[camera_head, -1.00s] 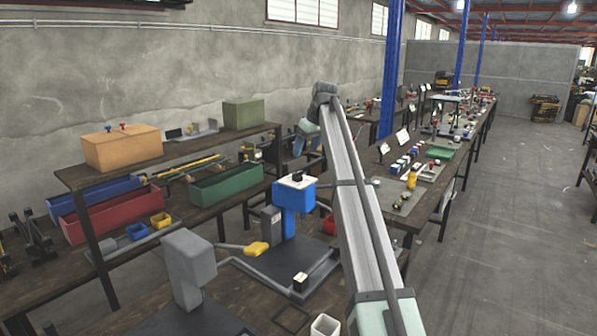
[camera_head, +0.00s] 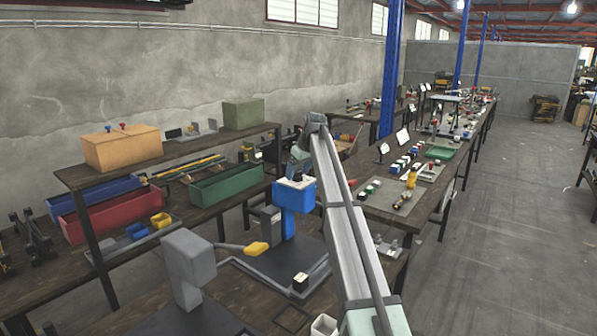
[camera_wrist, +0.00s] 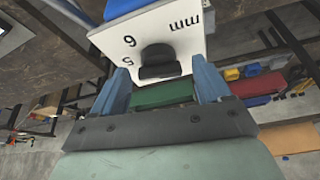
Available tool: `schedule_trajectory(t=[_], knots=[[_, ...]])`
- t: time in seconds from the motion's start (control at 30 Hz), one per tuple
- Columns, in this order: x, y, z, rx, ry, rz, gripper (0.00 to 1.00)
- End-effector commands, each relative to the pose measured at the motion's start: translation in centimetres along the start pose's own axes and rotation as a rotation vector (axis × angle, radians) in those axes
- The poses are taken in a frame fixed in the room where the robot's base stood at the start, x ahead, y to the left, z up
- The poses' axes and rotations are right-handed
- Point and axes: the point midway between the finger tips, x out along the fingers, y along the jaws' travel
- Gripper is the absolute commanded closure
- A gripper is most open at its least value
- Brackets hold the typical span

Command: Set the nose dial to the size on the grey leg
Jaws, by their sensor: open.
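The blue rivet press (camera_head: 293,197) stands on the bench with a white dial plate (camera_head: 283,183) on top. In the wrist view, the plate (camera_wrist: 190,35) shows "6", "5" and "mm", upside down. The black dial knob (camera_wrist: 158,65) sits on it; its exact pointing is unclear. My gripper (camera_wrist: 160,72) is open, with its blue fingers either side of the knob in the picture; contact is not visible. In the head view my gripper (camera_head: 299,160) is just above the press. A grey upright (camera_head: 271,219) beside the press has a small pale mark, too small to read.
A yellow-handled lever (camera_head: 257,248) extends left of the press. A second grey press (camera_head: 188,262) stands in front at left. A shelf with red and green bins (camera_head: 230,184) is behind. A black-and-white block (camera_head: 300,281) lies on the dark base.

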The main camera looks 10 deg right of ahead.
Motion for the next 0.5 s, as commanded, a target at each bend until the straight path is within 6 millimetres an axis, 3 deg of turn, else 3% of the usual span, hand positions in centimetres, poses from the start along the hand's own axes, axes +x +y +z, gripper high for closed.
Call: schedule_trajectory(t=[0.1, 0.5], knots=[[-0.01, 0.0, -0.01, 0.0, 0.0, 0.0, 0.23], [-0.02, 0.0, 0.01, 0.0, 0.0, 0.0, 0.62]])
